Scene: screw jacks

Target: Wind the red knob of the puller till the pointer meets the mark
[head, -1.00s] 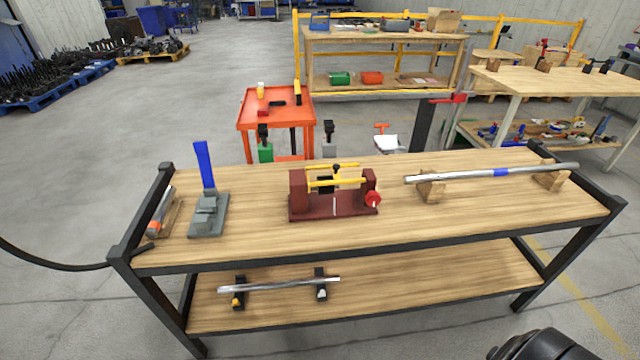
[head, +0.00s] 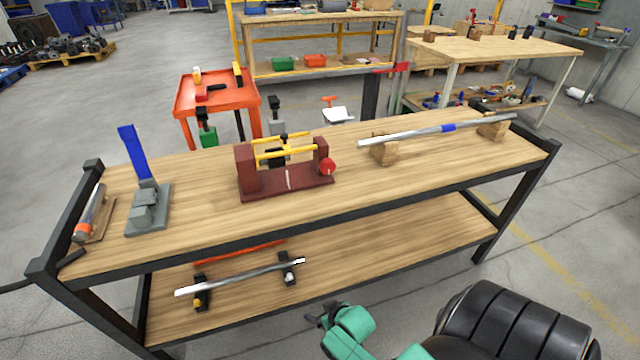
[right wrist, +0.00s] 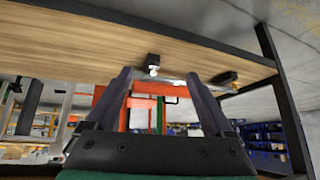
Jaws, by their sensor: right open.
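The puller (head: 284,185) stands on the wooden bench top, a dark red frame with yellow bars and a dark block between its two uprights. Its red knob (head: 328,167) is on the right end. A white line (head: 288,179) shows on its base; the pointer is too small to make out against it. My right gripper (head: 322,318) is low in front of the bench, well below and apart from the knob. In the right wrist view its two fingers (right wrist: 172,88) stand apart with nothing between them. My left gripper is not in view.
The bench top (head: 220,222) also bears a grey press with a blue lever (head: 135,155), a tool on a wooden rest (head: 90,213) and a silver bar (head: 410,135) on wooden blocks. Another bar (head: 240,277) lies on the lower shelf. The bench's front edge lies between my gripper and the puller.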

